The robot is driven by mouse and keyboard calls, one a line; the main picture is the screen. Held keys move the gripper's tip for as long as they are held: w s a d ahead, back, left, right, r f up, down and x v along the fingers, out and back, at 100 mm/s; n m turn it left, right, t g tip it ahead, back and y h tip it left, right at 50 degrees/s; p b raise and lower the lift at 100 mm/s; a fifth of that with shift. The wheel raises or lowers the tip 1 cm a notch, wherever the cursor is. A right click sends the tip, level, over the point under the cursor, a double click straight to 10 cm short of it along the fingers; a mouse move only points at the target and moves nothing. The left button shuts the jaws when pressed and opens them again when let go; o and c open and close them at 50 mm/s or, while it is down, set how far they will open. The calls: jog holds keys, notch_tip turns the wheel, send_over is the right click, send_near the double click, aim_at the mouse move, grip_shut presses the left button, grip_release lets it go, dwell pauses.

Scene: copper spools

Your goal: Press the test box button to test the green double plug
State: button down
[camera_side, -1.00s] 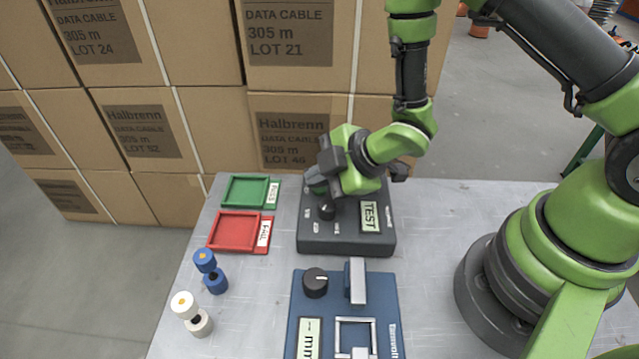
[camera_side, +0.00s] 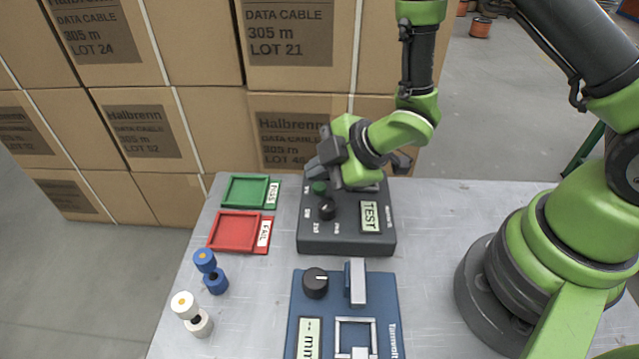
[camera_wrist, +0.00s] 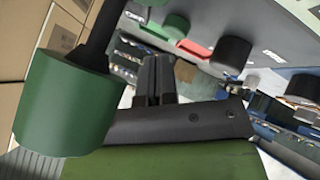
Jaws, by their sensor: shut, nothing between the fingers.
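The dark grey test box (camera_side: 345,237) stands on the table, its display (camera_side: 371,217) reading TEST. A green round part (camera_side: 319,188) shows on it just behind the black knob (camera_side: 327,209); both also appear in the wrist view, green part (camera_wrist: 175,25) and knob (camera_wrist: 232,52). My gripper (camera_side: 314,174) is over the box's far left part, close to the green part; contact is unclear. Its fingers (camera_wrist: 155,80) are shut and empty in the wrist view. A large green cylinder (camera_wrist: 62,112) on a black rod, apparently the green double plug, is beside them; my gripper hides it from the side.
A green PASS tray (camera_side: 233,205) and red FAIL tray (camera_side: 214,230) lie left of the box. A blue double plug (camera_side: 205,261) and a white one (camera_side: 184,305) stand at the front left. A blue meter (camera_side: 296,320) stands in front. Stacked cartons (camera_side: 200,120) rise behind the table.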

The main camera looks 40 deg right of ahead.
aim_at(320, 188)
jog(key=shift+r, duration=0.1)
jog(key=shift+r, duration=2.45)
jog(key=shift+r, duration=0.1)
jog(key=s+d+r+m+h, duration=0.2)
jog(key=d+r+m, duration=0.1)
jog(key=r+m, duration=0.3)
jog(key=s+d+r+m+h, duration=0.1)
jog(key=s+d+r+m, duration=0.25)
jog(key=r, duration=0.35)
jog(key=s+r+m+g, duration=0.1)
jog(key=s+r+m, duration=0.5)
jog(key=s+m, duration=0.3)
jog(key=s, duration=0.2)
jog(key=shift+s+y, duration=0.4)
